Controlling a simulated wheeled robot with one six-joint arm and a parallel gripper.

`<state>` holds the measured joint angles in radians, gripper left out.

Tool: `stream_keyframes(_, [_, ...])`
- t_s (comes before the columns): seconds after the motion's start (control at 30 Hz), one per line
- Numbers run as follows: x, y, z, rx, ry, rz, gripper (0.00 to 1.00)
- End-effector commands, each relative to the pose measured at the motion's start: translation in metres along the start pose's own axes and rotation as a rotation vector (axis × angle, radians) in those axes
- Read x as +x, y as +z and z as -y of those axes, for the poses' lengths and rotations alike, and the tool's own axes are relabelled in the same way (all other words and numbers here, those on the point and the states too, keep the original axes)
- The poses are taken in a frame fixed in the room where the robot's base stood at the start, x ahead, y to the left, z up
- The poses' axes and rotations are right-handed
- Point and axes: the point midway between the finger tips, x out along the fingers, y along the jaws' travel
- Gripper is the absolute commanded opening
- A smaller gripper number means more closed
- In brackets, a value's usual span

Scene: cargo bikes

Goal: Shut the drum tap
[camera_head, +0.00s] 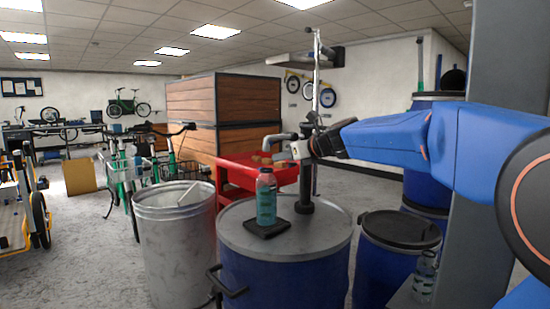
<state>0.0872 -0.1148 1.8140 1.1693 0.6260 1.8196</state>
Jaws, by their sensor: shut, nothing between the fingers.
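A blue drum (285,275) with a grey lid stands in front of me. A black fitting with a bent handle (232,283) sticks out low at its front left. It looks like the drum tap, but its lower part is cut off by the frame's bottom edge, and I cannot tell its setting. A dark upright pump (304,190) stands on the lid, with a grey spout above. My blue arm reaches in from the right, and my gripper (284,155) is shut and empty in front of the pump's upper part, well above and right of the tap.
A teal-labelled bottle (266,200) stands on a black pad (267,228) on the lid. A metal bin (175,240) stands close on the left, and a black-lidded blue drum (395,245) on the right. A red cart (240,172) is behind. Bikes stand farther left.

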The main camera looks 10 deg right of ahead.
Motion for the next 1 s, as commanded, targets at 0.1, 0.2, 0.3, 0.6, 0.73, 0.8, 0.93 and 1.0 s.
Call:
stream_keyframes(0.1, [-0.022, 0.001, 0.001, -0.001, -0.003, 0.002, 0.0])
stream_keyframes(0.2, [-0.037, 0.001, 0.002, 0.0, -0.002, 0.001, 0.0])
stream_keyframes(0.3, [-0.049, 0.001, 0.002, 0.0, -0.001, 0.001, 0.0])
stream_keyframes(0.6, [-0.059, 0.0, 0.002, 0.0, 0.0, 0.0, 0.0])
stream_keyframes(0.73, [-0.059, 0.0, 0.002, 0.0, 0.0, 0.0, 0.0])
stream_keyframes(0.8, [-0.059, 0.0, 0.002, 0.0, 0.0, 0.0, 0.0])
stream_keyframes(0.93, [-0.056, -0.007, 0.008, 0.001, -0.001, -0.001, 0.0])
stream_keyframes(1.0, [-0.055, -0.009, 0.009, 0.0, 0.0, 0.001, 0.0])
